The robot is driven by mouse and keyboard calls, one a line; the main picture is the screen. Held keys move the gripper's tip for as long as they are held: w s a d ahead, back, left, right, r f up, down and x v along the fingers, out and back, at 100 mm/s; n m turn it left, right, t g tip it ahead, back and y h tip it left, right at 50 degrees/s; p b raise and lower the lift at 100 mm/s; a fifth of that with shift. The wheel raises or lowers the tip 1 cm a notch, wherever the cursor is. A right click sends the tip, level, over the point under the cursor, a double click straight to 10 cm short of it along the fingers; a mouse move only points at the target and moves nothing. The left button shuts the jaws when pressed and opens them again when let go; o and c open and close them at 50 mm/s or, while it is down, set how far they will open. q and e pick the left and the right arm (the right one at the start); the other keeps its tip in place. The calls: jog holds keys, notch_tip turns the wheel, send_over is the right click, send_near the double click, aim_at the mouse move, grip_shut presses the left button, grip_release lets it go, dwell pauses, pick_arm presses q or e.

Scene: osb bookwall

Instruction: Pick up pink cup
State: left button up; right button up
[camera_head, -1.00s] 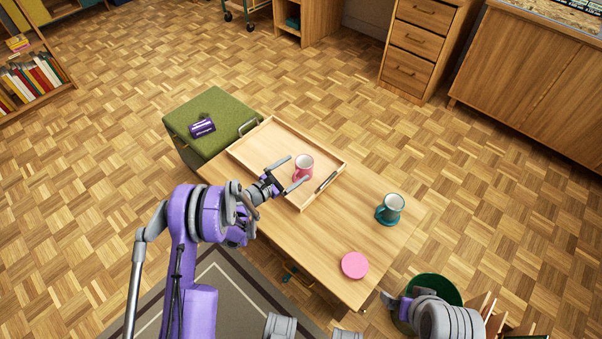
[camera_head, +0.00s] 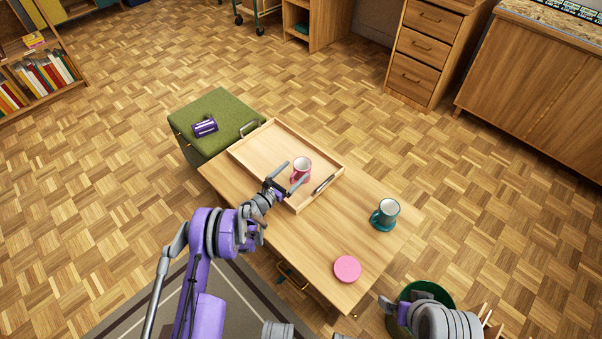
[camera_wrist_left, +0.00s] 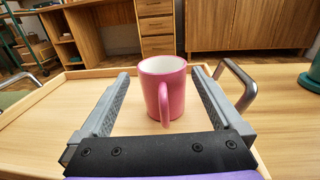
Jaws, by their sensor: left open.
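The pink cup (camera_head: 301,170) stands upright in the wooden tray (camera_head: 248,158) on the low table. My left gripper (camera_head: 291,177) is open at the near side of the cup. In the left wrist view the cup (camera_wrist_left: 170,82) stands at the middle, between and slightly beyond the open fingers of my gripper (camera_wrist_left: 160,95), with its handle toward the gripper. I see no clear contact with either finger. My right gripper (camera_head: 398,304) is partly in view at the lower right; its jaws are not clear.
A green stool (camera_head: 215,110) with a purple object (camera_head: 204,126) stands beyond the tray.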

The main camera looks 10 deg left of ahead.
aim_at(296, 171)
pick_arm(q)
jog(key=x, duration=0.4)
jog(key=shift+w+d+f, duration=0.1)
jog(key=shift+d+f, duration=0.15)
jog(key=shift+c, duration=0.3)
jog(key=c, duration=1.3)
